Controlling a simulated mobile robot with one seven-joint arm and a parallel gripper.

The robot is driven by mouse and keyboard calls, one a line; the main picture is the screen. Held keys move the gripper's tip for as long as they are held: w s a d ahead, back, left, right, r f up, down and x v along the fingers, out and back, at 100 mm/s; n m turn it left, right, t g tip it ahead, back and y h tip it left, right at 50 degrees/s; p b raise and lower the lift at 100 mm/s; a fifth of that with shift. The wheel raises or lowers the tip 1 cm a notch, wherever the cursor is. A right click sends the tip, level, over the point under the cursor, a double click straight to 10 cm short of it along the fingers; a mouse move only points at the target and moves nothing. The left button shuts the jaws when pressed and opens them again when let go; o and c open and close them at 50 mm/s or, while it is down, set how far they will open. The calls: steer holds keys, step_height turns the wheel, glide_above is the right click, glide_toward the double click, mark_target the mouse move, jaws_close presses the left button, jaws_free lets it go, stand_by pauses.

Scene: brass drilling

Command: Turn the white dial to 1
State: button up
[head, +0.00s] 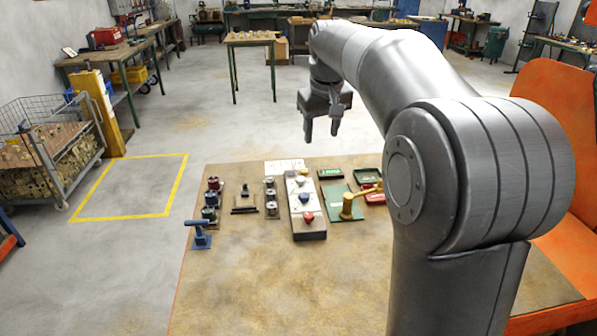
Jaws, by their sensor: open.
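The white dial (300,181) is a small knob near the far end of a long grey panel (311,236) on the brown table. The panel also bears a blue knob (304,197) and a red knob (307,217) nearer to me. The white dial's markings are too small to read. My gripper (321,134) is open with its fingers pointing down. It hangs in the air above the far side of the table, apart from the dial, and nothing shows between its fingers.
A yellow lever (348,206) on a green plate stands right of the panel. A blue T-handle (198,229) stands at the table's left edge. Several dark pieces sit left of the panel. The front of the table (270,285) is bare.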

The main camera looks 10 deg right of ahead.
steer(key=w+f+n+g, duration=0.1)
steer(key=w+f, duration=0.5)
steer(key=w, duration=0.7)
steer(key=n+g, duration=0.2)
glide_above(302, 179)
step_height(302, 179, down, 11)
step_height(302, 179, down, 11)
steer(key=shift+r, duration=0.1)
steer(key=c, duration=1)
